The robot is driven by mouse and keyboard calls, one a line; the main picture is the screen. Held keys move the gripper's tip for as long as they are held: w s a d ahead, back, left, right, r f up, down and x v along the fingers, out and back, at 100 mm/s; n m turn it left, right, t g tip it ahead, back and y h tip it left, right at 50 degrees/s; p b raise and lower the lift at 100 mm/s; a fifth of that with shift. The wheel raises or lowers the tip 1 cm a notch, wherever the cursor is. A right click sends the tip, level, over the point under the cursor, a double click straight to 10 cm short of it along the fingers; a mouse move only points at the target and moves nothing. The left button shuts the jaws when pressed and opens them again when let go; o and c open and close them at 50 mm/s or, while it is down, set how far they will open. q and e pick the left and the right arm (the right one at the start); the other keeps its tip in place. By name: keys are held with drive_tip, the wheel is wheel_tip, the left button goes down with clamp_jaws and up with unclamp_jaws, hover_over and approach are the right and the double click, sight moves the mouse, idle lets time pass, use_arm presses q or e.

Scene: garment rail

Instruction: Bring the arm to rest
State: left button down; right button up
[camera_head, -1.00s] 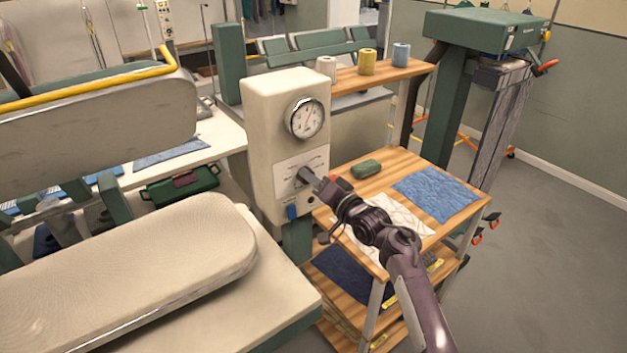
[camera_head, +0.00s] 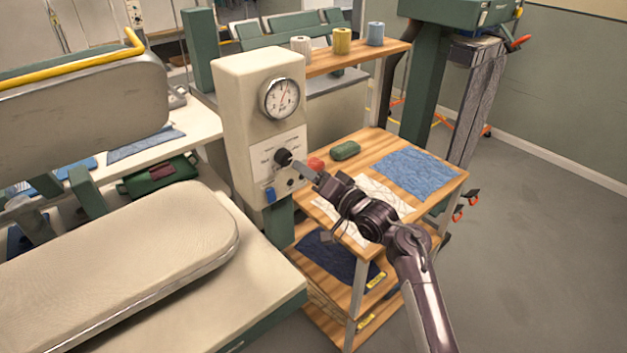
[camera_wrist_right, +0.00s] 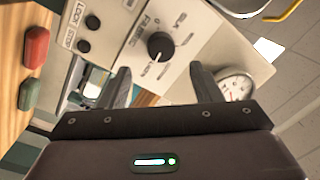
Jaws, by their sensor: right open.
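My right gripper (camera_head: 305,172) is in front of the beige control box (camera_head: 235,105) of the press. In the right wrist view its two fingers (camera_wrist_right: 160,88) are apart with nothing between them. A black round knob (camera_wrist_right: 160,46) on the panel lies just beyond the fingers, and the gripper is clear of it. In the head view the knob (camera_head: 283,157) is close to the fingertips. The right arm reaches in from the lower right, over the wooden cart. My left gripper is not in view.
A round gauge (camera_head: 280,98) sits on the box. The padded press board (camera_head: 120,250) is at left. Floor at right is clear.

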drive_tip(key=shift+s+d, duration=0.35)
drive_tip(key=shift+s, duration=0.2)
